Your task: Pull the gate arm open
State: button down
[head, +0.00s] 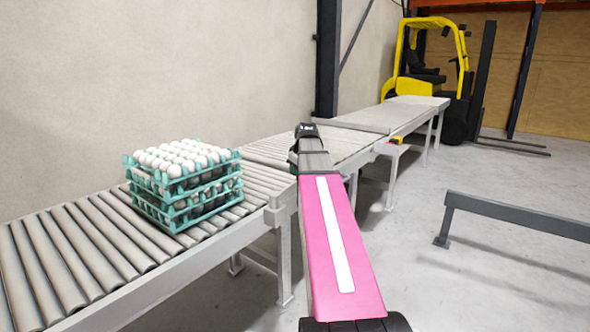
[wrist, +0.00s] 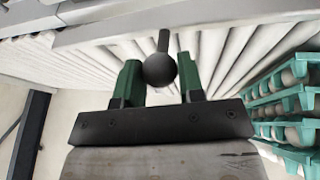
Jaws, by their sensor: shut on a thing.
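In the wrist view, my gripper (wrist: 160,80) has its two green fingers closed on either side of a dark round knob (wrist: 159,70). A short dark stem runs from the knob towards the conveyor, so it looks like the handle of the gate arm. The rest of the gate arm cannot be made out. In the head view, my pink arm reaches forward over the conveyor's edge and hides the fingers and the knob.
A teal egg tray stack (head: 183,222) with white eggs on top stands on the roller conveyor (head: 80,245), left of my arm. It also shows at the right of the wrist view (wrist: 290,105). A yellow forklift (head: 403,50) stands at the back. A low grey rail (head: 515,215) stands at right.

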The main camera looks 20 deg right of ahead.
dwell(0.3)
jog(key=c, duration=1)
grip_release()
jog(key=shift+c, duration=0.2)
jog(key=shift+r, duration=0.1)
jog(key=v, duration=1)
jog(key=shift+r, duration=0.3)
jog(key=shift+s, duration=0.25)
